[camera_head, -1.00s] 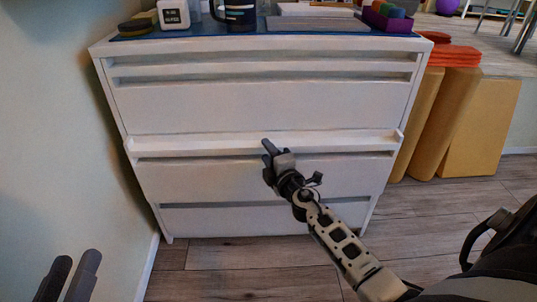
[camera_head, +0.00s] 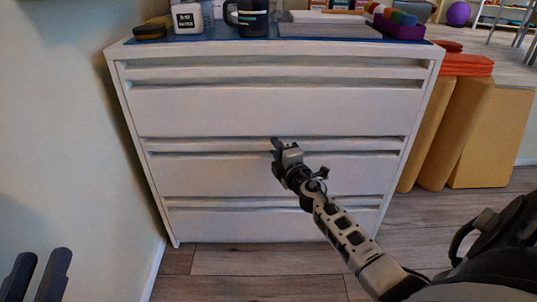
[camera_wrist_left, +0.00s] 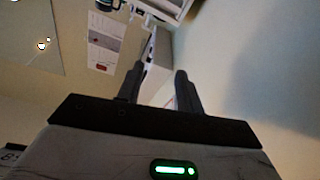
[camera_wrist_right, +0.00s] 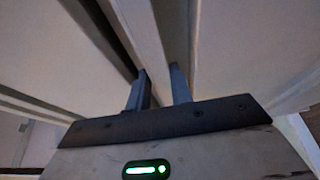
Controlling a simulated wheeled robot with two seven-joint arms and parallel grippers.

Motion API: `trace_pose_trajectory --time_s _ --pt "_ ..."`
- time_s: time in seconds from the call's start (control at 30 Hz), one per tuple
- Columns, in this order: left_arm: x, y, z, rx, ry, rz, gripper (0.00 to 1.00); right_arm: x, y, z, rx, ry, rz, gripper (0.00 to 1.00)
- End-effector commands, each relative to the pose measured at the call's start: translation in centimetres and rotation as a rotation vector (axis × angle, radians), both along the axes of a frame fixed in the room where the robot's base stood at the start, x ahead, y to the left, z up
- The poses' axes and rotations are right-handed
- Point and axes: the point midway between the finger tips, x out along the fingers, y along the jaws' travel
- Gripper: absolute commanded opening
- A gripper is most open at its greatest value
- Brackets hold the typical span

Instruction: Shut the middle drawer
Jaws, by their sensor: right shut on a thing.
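The white cabinet (camera_head: 270,105) stands ahead with its drawers stacked one above another. The middle drawer (camera_head: 220,175) looks flush or almost flush with the front. My right gripper (camera_head: 279,147) is at the top edge of the middle drawer's front, shut on that edge; in the right wrist view (camera_wrist_right: 160,85) a pale strip runs between its fingers. The gripper hides a small part of the drawer edge. My left gripper (camera_head: 44,262) is low at the left, away from the cabinet, with its fingers apart and nothing between them.
A mug (camera_head: 247,18), a small white box (camera_head: 187,18) and a purple tray (camera_head: 400,27) with coloured items stand on the cabinet top. Yellow blocks (camera_head: 490,140) and orange mats (camera_head: 466,65) are at its right. A wall is close on the left. The wooden floor in front is clear.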

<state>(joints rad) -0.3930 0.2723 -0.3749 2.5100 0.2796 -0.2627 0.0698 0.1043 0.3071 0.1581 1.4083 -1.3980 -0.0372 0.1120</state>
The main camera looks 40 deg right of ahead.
Motion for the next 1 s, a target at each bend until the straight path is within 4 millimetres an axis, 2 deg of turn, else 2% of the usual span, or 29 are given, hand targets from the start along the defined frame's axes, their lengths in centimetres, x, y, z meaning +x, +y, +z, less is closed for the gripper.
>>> trace_pose_trajectory --time_s 0.2,0.23,0.3,0.67,0.87,1.0 --pt "0.0 -0.1 0.0 0.001 0.001 -0.003 0.36 0.1 -0.2 -0.2 0.001 0.003 -0.004 0.00" --pt "0.0 -0.1 0.0 0.001 0.001 -0.003 0.36 0.1 -0.2 -0.2 0.001 0.003 -0.005 0.24" --pt "0.0 -0.1 -0.1 0.002 0.003 -0.004 0.36 0.1 -0.2 -0.1 0.001 0.003 -0.005 0.40" --pt "-0.1 -0.2 -0.1 0.001 0.014 -0.007 0.36 -0.4 0.0 0.0 0.000 0.001 -0.002 0.40" --pt "-0.4 -0.4 -0.9 -0.012 0.086 -0.024 0.36 -3.5 0.8 -0.1 0.002 0.003 -0.002 0.40" --pt "-0.7 -0.4 -1.8 -0.026 0.139 -0.027 0.36 -7.0 1.6 -0.2 0.002 0.004 -0.003 0.40"
